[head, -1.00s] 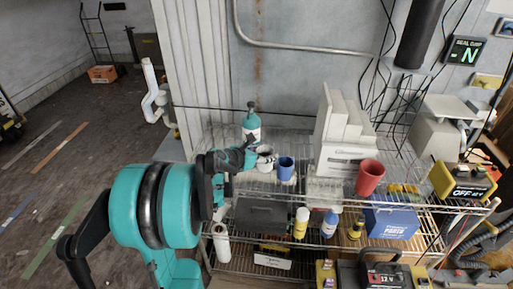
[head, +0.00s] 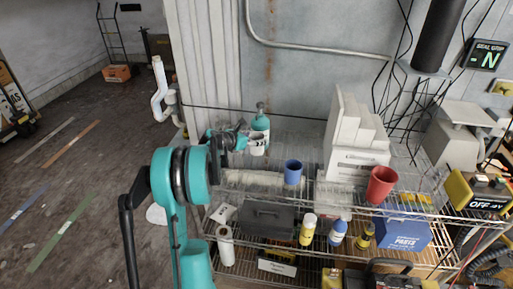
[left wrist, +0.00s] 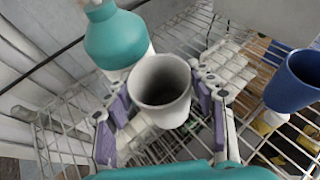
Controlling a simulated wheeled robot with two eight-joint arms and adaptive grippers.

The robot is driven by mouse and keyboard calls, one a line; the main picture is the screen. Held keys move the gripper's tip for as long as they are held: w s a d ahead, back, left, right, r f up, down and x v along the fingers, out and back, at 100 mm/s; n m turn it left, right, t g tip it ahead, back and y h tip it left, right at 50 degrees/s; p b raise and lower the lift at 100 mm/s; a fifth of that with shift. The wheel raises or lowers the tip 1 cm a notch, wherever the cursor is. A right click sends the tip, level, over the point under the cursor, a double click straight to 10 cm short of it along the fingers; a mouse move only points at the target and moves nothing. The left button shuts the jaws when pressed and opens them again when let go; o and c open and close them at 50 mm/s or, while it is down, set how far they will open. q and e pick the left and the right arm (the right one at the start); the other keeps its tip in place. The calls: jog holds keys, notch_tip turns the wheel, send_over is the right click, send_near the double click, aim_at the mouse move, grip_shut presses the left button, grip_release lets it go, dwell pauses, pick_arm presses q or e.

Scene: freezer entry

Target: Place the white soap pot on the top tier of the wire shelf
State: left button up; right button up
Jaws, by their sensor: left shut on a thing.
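The white soap pot (left wrist: 163,95) is held upright between the purple-padded fingers of my left gripper (left wrist: 160,112) in the left wrist view. In the head view, my left gripper (head: 243,140) is above the left part of the wire shelf's top tier (head: 270,195), and the pot (head: 257,149) shows small beside it. The pot looks empty inside. I cannot tell whether its base touches the wires. My right gripper is out of view.
A teal-topped bottle (head: 260,122) stands close behind the pot. A blue cup (head: 293,172) stands to the right, with a red cup (head: 381,185) and white boxes (head: 355,145) beyond. The lower tier holds a dark toolbox (head: 267,217) and bottles.

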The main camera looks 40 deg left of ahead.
pick_arm(q)
notch_tip(320, 180, down, 4)
jog(key=shift+r+b, duration=0.1)
jog(key=shift+b, duration=0.5)
jog(key=o, duration=1.2)
